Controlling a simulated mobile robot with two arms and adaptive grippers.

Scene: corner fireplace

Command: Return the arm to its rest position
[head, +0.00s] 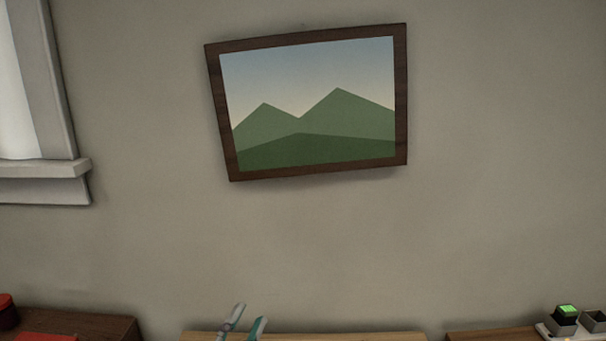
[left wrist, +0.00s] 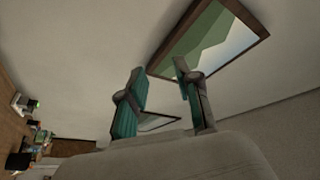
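My left gripper (head: 250,319) shows at the bottom edge of the head view, below the framed picture (head: 312,110) and in front of the wall. Its two teal-padded fingers stand apart with nothing between them. The left wrist view also shows the gripper (left wrist: 160,75) open and empty, with the framed picture (left wrist: 212,40) beyond it at upper right. The picture shows green mountains in a dark wood frame and hangs tilted, its right end higher. The rest of my left arm is hidden below the head view. My right gripper is in neither view.
A wooden top (head: 340,336) lies at the bottom centre. A darker wooden surface (head: 90,326) with red items is at left. A device with a green-lit button (head: 566,311) sits at lower right. A window sill (head: 45,168) juts out at left. The wall between is bare.

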